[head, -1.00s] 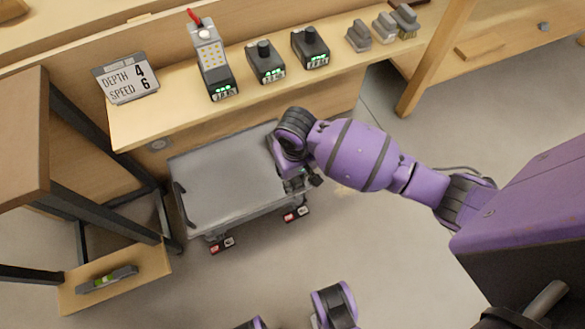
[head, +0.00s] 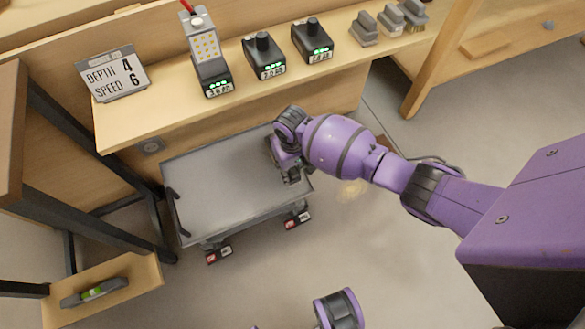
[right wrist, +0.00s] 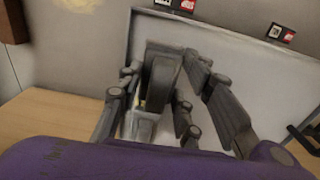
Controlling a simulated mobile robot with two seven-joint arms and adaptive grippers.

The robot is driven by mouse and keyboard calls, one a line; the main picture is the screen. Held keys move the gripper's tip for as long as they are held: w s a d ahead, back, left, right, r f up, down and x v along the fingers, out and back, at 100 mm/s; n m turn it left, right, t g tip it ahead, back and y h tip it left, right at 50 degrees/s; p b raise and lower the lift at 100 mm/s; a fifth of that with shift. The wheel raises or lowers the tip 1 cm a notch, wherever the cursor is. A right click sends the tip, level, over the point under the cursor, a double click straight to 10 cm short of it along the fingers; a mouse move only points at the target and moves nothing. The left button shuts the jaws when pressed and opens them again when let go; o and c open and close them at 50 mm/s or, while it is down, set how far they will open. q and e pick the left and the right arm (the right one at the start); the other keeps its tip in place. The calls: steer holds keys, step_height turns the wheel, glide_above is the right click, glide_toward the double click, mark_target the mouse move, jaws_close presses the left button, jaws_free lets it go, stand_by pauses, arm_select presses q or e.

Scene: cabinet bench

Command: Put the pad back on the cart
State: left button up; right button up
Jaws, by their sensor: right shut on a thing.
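The cart (head: 220,195) is a low grey trolley with a flat, rimmed top and a dark handle at its left end. It stands on the floor below the shelf in the head view. Its pale top also fills much of the right wrist view (right wrist: 205,35). My right gripper (head: 290,172) is over the right end of the cart top. In the right wrist view its fingers are shut around a grey block, which I take as the pad (right wrist: 163,75). The head view mostly hides the block. I cannot tell whether it touches the cart. My left gripper is not in view.
A dark-framed stand with a level (head: 95,292) is at left. Floor in front is clear.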

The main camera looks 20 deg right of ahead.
mark_target(291, 172)
steer(key=shift+w+f, duration=0.2)
steer(key=f, duration=0.1)
steer(key=f+b, duration=0.2)
steer(key=shift+w+f, duration=0.2)
steer(key=shift+w, duration=0.1)
steer(key=shift+f, duration=0.2)
steer(key=o, duration=1.1)
steer(key=shift+r, duration=0.1)
